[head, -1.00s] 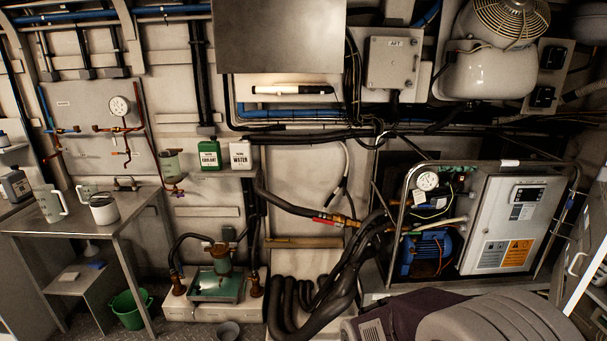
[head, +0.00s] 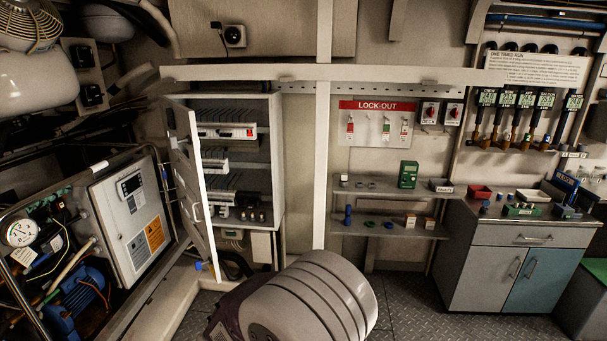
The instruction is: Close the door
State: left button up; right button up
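Rows of grey breakers (head: 226,131) show inside the open cabinet. Neither of my grippers is in view, and nothing is seen touching the door.
The chiller frame with its grey control box (head: 130,215) stands left of the door. A white post (head: 323,150) rises right of the cabinet. Shelves (head: 385,186) and a drawer cabinet (head: 520,240) stand further right. Patterned floor (head: 400,310) is clear before the shelves.

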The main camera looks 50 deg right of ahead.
aim_at(181, 119)
jog(key=z, duration=0.8)
